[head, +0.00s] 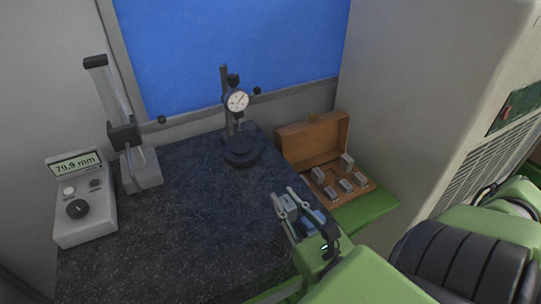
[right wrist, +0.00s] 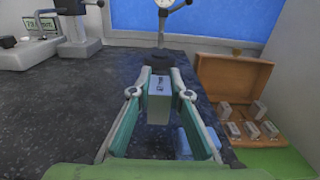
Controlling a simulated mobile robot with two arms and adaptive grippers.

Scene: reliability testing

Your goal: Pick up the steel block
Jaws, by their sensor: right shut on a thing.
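My right gripper (head: 291,202) is shut on a steel block over the right part of the dark granite plate. The right wrist view shows the grey steel block (right wrist: 159,100) upright between the two fingertips (right wrist: 160,84), with small dark marks on its top. How far the block is above the plate is hard to tell. More small steel blocks (head: 345,184) stand in the open wooden case (head: 318,140), to the right of the plate; they also show in the right wrist view (right wrist: 250,129). My left gripper is not in view.
A dial gauge on a stand (head: 240,150) stands at the back of the plate (head: 200,225). A height gauge (head: 140,165) and a readout box (head: 85,215) showing 79.9 mm are at the left. A blue pad (right wrist: 184,145) lies near the gripper. The plate's middle is clear.

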